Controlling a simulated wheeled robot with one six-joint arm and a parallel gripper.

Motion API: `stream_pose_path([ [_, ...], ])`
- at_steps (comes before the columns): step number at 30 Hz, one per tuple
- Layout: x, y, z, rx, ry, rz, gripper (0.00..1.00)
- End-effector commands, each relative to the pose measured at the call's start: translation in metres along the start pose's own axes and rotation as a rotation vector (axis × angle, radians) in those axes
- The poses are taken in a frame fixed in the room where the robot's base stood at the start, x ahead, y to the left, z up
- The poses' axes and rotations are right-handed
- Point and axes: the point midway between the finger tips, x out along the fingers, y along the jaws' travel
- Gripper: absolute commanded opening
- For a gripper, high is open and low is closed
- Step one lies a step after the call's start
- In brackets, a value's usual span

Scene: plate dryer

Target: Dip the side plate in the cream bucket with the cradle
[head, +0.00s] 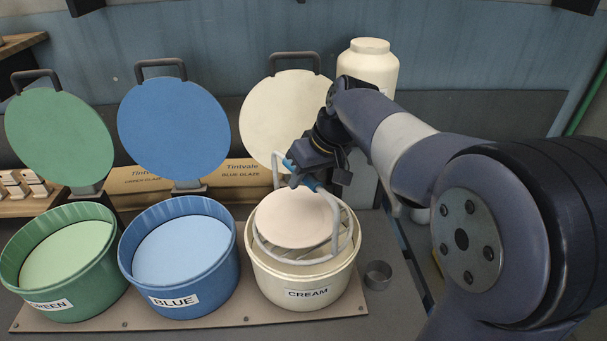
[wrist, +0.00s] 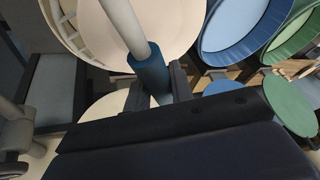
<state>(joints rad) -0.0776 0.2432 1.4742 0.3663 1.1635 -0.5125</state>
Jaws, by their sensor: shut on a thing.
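My gripper (head: 318,183) is shut on the blue grip of the cradle (head: 340,225), a pale wire frame. In the wrist view the blue grip (wrist: 151,77) sits between the fingers. The side plate (head: 297,218), round and pale pink-beige, rests in the cradle, tilted with its face toward the head camera. The cradle and plate are at the mouth of the cream bucket (head: 302,298), the lower part within the rim. The bucket's lid (head: 283,115) stands open behind it. The glaze surface is mostly hidden by the plate, so I cannot tell whether the plate touches it.
The blue bucket (head: 180,281) and green bucket (head: 65,290) stand open to the left, their lids raised behind. A cream jar (head: 367,66) stands behind on the right. A small metal cup (head: 378,274) sits right of the cream bucket. Cardboard boxes (head: 235,176) lie behind the buckets.

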Motion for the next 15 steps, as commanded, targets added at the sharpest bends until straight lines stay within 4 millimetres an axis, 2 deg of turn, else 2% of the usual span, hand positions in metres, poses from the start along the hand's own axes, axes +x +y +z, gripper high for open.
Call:
stream_pose_path([
  [15, 0.032, 0.007, 0.013, 0.0, 0.002, 0.0, 0.0],
])
